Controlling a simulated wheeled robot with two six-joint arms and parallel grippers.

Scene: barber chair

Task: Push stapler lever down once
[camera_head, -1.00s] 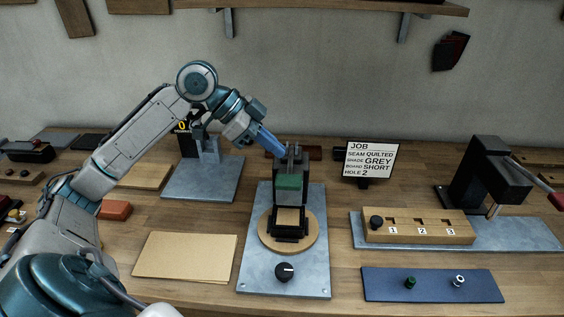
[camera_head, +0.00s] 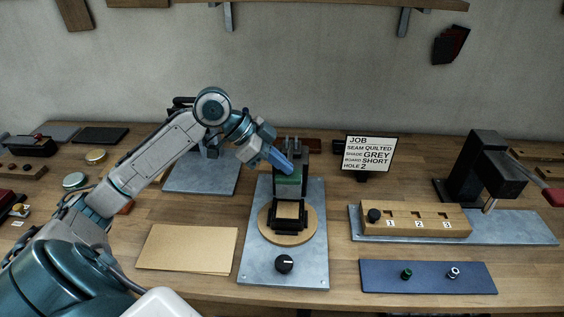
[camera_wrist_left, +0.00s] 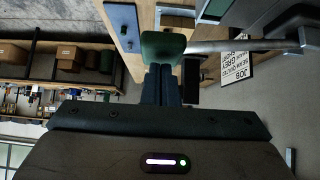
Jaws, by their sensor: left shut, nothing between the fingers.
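A black upright device with a green pad (camera_head: 288,181), which looks like the stapler, stands at the back of a grey metal plate (camera_head: 258,245) in the head view. Its lever is hard to tell apart; the green part may be it. My left gripper (camera_head: 288,169) is shut and empty, its blue fingers slanting down at the top of the green part. In the left wrist view the shut fingers (camera_wrist_left: 161,72) point at the green pad (camera_wrist_left: 162,46), very close; I cannot tell whether they touch. My right gripper is not in view.
A wooden disc (camera_head: 267,225) with a black frame and a knob (camera_head: 284,264) lie in front. A job card (camera_head: 369,155) stands right of the device. Further right are a wooden block (camera_head: 400,228), a blue mat (camera_head: 380,275) and a black press (camera_head: 485,165). Tan sheets (camera_head: 185,248) lie left.

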